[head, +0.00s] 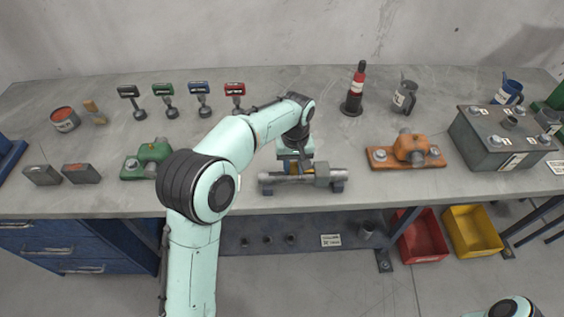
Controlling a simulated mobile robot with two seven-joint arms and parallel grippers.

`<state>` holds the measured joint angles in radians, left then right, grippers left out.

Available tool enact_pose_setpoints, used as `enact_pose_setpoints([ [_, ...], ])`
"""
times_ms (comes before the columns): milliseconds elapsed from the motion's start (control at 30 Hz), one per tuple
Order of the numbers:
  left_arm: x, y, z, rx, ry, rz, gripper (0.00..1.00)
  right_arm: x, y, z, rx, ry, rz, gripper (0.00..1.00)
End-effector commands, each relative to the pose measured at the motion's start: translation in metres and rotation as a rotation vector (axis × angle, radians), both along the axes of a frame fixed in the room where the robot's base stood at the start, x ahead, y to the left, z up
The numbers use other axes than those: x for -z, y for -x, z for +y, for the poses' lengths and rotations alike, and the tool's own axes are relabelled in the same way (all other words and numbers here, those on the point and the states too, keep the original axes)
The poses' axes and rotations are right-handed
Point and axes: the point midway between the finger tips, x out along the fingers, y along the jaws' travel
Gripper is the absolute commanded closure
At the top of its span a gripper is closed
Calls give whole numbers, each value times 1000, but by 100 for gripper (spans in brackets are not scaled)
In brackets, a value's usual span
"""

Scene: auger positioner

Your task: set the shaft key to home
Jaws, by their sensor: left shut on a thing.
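A grey metal shaft (328,176) lies level across low supports near the front edge of the bench, with a thicker collar toward its right end. My left gripper (294,167) points down over the shaft's middle, just left of the collar. It is shut on a small part there, which I take to be the shaft key. A little yellow shows between the fingers, but the fingers hide most of the part. I cannot tell how the key is turned or seated. My right gripper is not in view; only a piece of my right arm shows at the bottom right.
A green fixture (148,158) stands left of the shaft and an orange fixture (408,150) right. Several coloured-handled tools stand behind. Bare bench (350,140) lies right of my gripper.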

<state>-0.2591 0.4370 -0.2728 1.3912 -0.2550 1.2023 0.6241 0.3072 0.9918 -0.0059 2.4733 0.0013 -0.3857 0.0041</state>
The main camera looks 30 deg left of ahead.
Motion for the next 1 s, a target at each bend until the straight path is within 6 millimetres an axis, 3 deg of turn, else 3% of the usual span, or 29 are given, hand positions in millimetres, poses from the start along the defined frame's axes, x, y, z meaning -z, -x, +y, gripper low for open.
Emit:
enact_pose_setpoints([
  [67,-3,-6,-10,4,4,-1,100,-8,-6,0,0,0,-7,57],
  [300,-1,-7,-13,3,7,-7,100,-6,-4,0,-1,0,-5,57],
  [333,-1,-7,-13,4,7,-7,66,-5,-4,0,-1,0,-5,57],
  [400,-1,-7,-13,4,7,-6,49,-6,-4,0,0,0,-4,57],
  [767,-6,-6,-10,3,4,-3,49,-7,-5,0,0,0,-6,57],
  [1000,-50,-8,-11,4,5,-9,49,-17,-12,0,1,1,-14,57],
])
